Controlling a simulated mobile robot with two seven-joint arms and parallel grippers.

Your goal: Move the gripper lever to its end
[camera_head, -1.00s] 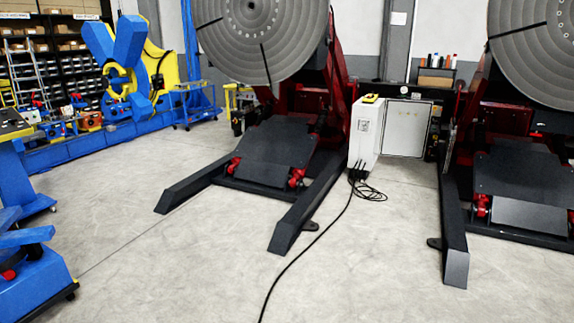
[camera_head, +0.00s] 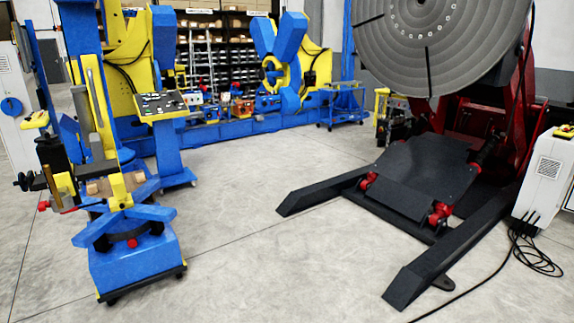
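No part clearly shows as the gripper lever. A blue and yellow wheeled machine (camera_head: 130,235) stands at the left with upright posts, a red-tipped handle (camera_head: 62,208) and a dark knob on its left side. I cannot tell whether that handle is the lever. A tilting positioner (camera_head: 430,45) with a round grey grooved plate stands at the right on dark floor legs. Neither of my grippers is in view.
A control panel on a blue stand (camera_head: 162,107) is behind the wheeled machine. A white cabinet (camera_head: 545,178) with black cables on the floor is at the right edge. Shelves (camera_head: 225,50) line the back. The grey floor (camera_head: 235,240) between machine and positioner is clear.

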